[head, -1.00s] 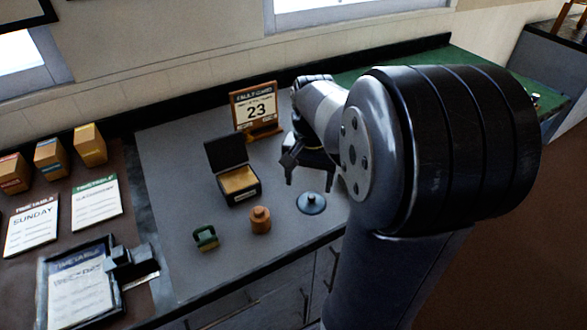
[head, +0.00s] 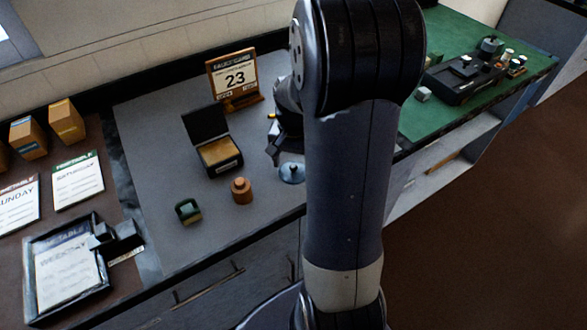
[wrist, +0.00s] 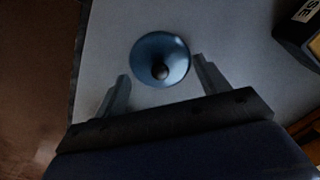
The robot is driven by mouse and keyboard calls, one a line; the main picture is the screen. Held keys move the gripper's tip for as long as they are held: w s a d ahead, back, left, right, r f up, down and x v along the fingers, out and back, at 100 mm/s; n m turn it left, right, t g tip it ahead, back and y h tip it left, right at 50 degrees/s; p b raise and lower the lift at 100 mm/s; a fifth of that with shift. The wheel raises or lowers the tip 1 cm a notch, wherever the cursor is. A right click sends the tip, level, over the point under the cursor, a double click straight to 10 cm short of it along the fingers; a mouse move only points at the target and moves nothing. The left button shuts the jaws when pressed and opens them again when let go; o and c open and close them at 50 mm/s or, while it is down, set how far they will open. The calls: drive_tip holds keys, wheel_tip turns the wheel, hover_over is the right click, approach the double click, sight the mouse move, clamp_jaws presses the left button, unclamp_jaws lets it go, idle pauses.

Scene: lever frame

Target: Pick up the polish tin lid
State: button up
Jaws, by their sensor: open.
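The polish tin lid, a round blue disc with a dark central knob, lies on the grey worktop (head: 165,240) near its front edge. It shows in the head view (head: 292,172) and in the wrist view (wrist: 149,47). My gripper (head: 275,157) is above it, close by in the head view, partly hidden by my arm. In the wrist view my gripper (wrist: 161,70) is open, its fingers to the left and right of the lid's lower part. The lid lies mostly beyond the fingertips, with nothing held. I cannot tell the remaining height.
Left of the lid stand a brown knobbed weight (head: 241,191), a green-handled object (head: 188,211) and an open black box (head: 222,165). The worktop's front edge (wrist: 80,60) is close to the lid.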

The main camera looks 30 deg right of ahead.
drive_tip(key=shift+f, duration=0.5)
drive_tip(key=shift+s+a, duration=0.1)
drive_tip(key=shift+s, duration=0.05)
clamp_jaws()
